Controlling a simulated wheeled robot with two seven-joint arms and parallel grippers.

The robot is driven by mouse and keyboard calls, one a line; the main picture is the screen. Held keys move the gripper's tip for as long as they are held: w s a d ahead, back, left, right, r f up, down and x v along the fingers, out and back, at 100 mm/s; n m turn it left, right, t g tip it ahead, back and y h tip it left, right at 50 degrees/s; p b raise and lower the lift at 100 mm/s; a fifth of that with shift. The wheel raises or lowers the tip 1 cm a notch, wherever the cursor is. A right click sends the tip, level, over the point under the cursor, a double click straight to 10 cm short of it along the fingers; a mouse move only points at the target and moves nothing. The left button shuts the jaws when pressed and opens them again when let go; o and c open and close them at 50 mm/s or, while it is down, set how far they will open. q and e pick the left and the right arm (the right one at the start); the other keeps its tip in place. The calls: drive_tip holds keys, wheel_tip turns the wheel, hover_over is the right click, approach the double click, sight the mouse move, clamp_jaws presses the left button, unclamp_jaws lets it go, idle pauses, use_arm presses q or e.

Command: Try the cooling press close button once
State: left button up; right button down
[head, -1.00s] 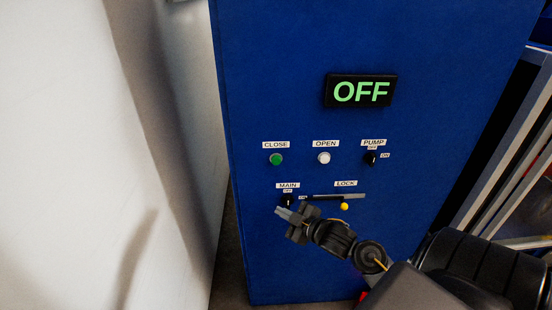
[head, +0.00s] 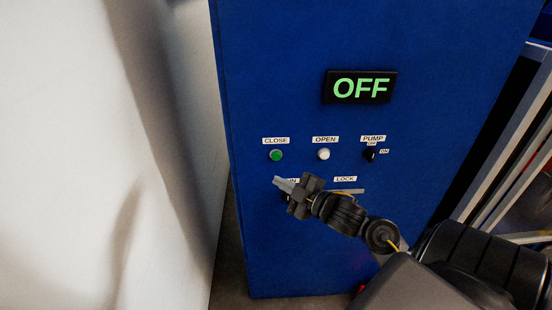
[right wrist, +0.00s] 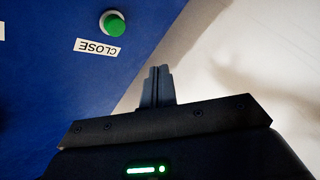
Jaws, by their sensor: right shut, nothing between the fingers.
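The green close button (head: 276,155) sits under its CLOSE label (head: 275,141) at the left of the blue cabinet front (head: 300,60). In the right wrist view the green button (right wrist: 114,25) and an upside-down CLOSE label (right wrist: 97,48) show at the upper left. My right gripper (head: 277,181) is shut and empty, its tip below the close button in the head view and apart from it in the wrist view. The shut fingers (right wrist: 157,85) show in the wrist view. My left gripper is not in view.
The white open button (head: 323,154) and the black pump switch (head: 369,155) are to the right. A display (head: 360,87) reads OFF. My right arm covers much of the MAIN and LOCK controls. A pale wall (head: 70,150) stands left; a metal frame (head: 510,130) stands right.

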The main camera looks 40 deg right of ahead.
sight(272, 158)
drive_tip(key=w+d, duration=0.4)
drive_tip(key=w, duration=0.2)
drive_tip(key=shift+d+b, duration=0.25)
drive_tip(key=shift+b, duration=0.05)
drive_tip(key=shift+d, duration=0.1)
idle(1.8)
drive_tip(key=shift+w+d, duration=0.15)
drive_tip(key=shift+w, duration=0.15)
drive_tip(key=shift+w+d, duration=0.35)
drive_tip(key=shift+w, duration=0.05)
idle(1.1)
drive_tip(key=shift+s+a, duration=0.1)
drive_tip(key=shift+s, duration=0.05)
drive_tip(key=shift+s+a+p, duration=0.45)
drive_tip(key=shift+s+a, duration=0.05)
drive_tip(key=shift+s, duration=0.1)
